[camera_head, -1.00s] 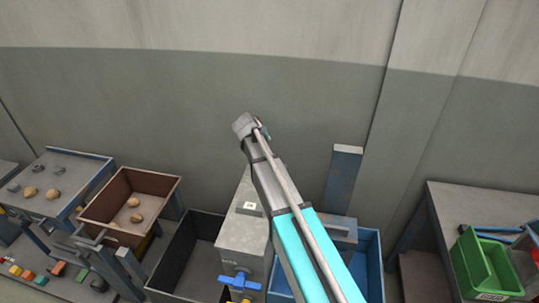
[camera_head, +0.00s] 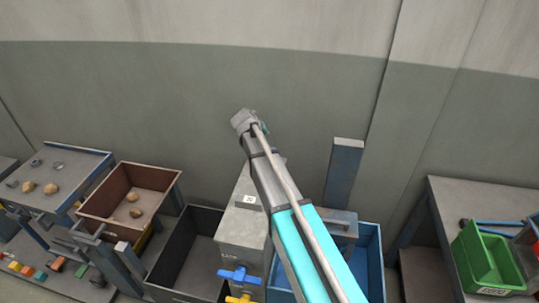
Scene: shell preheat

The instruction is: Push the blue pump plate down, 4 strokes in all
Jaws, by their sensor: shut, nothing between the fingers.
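I cannot pick out a blue pump plate for certain in the head view; my arm covers part of the middle. A blue valve handle (camera_head: 239,274) sits on the front of a grey box (camera_head: 243,228), with a yellow handle (camera_head: 240,299) below it at the frame edge. A small white label or display (camera_head: 250,199) is on the box's top, too small to read surely. My turquoise and grey arm reaches up from the bottom, past the box's right side, to a grey wrist joint against the wall. My gripper's fingers do not show.
A dark open bin (camera_head: 187,241) stands left of the grey box, and a blue bin (camera_head: 370,262) right of it. A blue-grey post (camera_head: 343,174) rises behind. A brown box (camera_head: 113,183) is at left. A green crate (camera_head: 480,262) is on the right table (camera_head: 463,197).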

